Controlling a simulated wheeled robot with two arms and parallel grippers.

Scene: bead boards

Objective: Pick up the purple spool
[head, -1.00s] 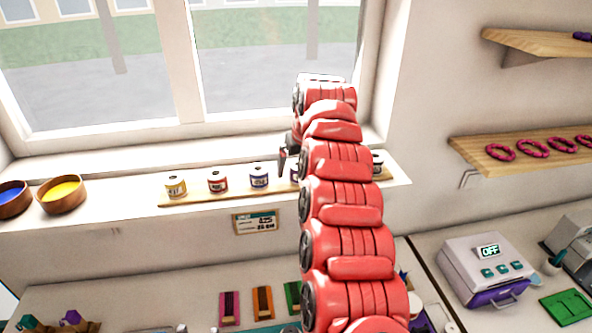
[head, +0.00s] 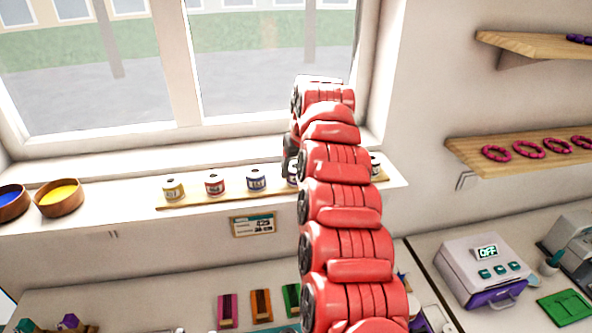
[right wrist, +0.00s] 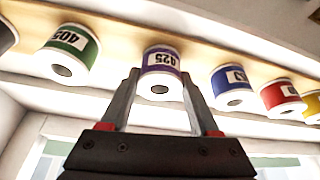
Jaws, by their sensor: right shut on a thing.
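The purple spool (right wrist: 160,77), labelled 425, sits between the two fingers of my right gripper (right wrist: 160,84) in the right wrist view. The fingers are shut on its sides. It is in the row on the wooden strip (right wrist: 116,33), and I see no clear gap under it. In the head view only a sliver of the purple spool (head: 292,175) shows beside my red right arm, which hides most of the gripper. My left gripper is not in view.
A green spool (right wrist: 68,50) and a blue spool (right wrist: 232,88) flank it closely. A red spool (head: 214,184) and a yellow spool (head: 173,188) stand farther along the sill. Wooden bowls (head: 59,198) are at the left. A shelf with pink rings (head: 497,153) is at the right.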

